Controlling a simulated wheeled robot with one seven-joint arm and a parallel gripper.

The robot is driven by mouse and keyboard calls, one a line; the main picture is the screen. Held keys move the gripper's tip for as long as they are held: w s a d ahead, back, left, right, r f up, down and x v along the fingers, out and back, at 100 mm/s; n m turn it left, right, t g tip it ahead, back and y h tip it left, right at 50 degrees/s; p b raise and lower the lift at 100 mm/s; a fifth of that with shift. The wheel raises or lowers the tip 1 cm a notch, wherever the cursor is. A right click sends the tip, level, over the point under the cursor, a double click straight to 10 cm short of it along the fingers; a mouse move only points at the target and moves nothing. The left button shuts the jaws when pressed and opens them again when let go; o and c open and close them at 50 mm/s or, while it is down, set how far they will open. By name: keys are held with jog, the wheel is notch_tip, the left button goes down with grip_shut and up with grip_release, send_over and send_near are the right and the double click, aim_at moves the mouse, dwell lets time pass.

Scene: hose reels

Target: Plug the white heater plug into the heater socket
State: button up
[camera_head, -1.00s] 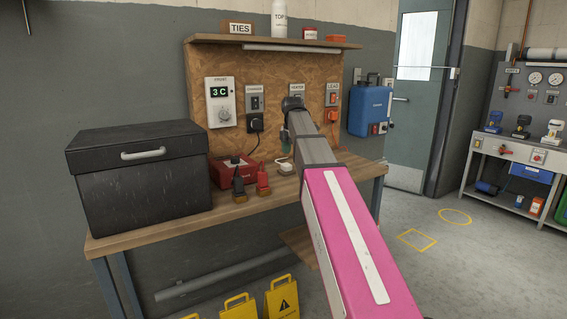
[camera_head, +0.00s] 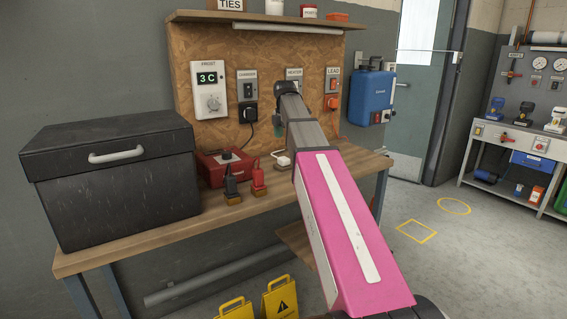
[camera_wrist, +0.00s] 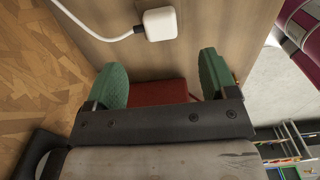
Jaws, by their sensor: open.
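The white heater plug (camera_head: 283,160) lies on the bench below the back board, just left of my arm. In the wrist view the white plug (camera_wrist: 160,24) lies on the wood with its white cord running left. My gripper (camera_wrist: 165,82) has two green fingers spread apart with nothing held between them; the plug is beyond the fingertips. In the head view my arm hides most of the gripper; a bit of green (camera_head: 279,127) shows. The heater socket is under the HEATER label (camera_head: 294,73), largely hidden behind my arm.
A black box (camera_head: 112,180) fills the bench's left. A red box (camera_head: 222,165) and black and red connectors (camera_head: 258,178) stand left of the plug. Charger (camera_head: 247,88) and lead (camera_head: 332,88) sockets flank the heater place. Yellow signs (camera_head: 281,298) stand in front of the bench.

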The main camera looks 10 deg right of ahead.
aim_at(284, 158)
jog(key=shift+f, duration=2.4)
jog(key=shift+s+a+f, duration=0.1)
jog(key=shift+f, duration=1.2)
jog(key=shift+a+f, duration=0.1)
jog(key=shift+f, duration=1.2)
jog(key=c, duration=1)
